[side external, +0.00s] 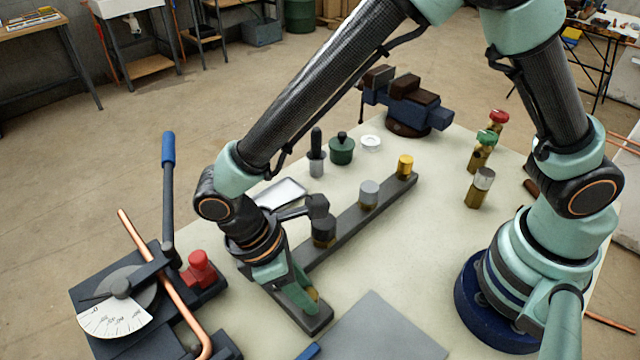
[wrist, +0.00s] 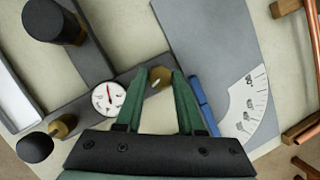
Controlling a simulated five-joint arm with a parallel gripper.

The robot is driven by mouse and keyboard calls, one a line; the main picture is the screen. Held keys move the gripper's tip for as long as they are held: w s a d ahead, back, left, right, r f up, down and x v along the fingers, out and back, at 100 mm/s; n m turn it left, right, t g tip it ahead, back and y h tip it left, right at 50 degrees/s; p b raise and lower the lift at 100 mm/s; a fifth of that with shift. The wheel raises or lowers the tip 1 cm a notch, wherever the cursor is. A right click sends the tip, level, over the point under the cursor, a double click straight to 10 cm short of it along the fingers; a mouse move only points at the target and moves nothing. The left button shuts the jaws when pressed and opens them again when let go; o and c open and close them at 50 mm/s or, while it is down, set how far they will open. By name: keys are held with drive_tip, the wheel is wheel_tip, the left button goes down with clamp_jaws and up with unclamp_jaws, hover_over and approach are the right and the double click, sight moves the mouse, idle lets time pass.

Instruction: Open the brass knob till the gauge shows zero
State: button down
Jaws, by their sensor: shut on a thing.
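The round white gauge (wrist: 108,97) lies just left of the fingers in the wrist view. Its red needle points roughly up in the picture. Its marks are too small to read. I cannot make out the gauge in the side external view, where my gripper and wrist cover that area.
Black (side external: 323,230), grey (side external: 369,193) and gold (side external: 405,165) knobs stand farther along the bar. A pipe bender with a white scale (side external: 115,318) and copper pipe (side external: 160,280) stands left. A grey sheet (side external: 385,335) lies in front. A vise (side external: 408,105) stands behind.

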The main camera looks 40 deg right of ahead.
drive_tip(key=c, duration=0.5)
unclamp_jaws()
drive_tip(key=shift+s, duration=0.2)
drive_tip(key=shift+w, duration=0.1)
drive_tip(key=v, duration=1.2)
drive_tip(key=shift+a, duration=0.1)
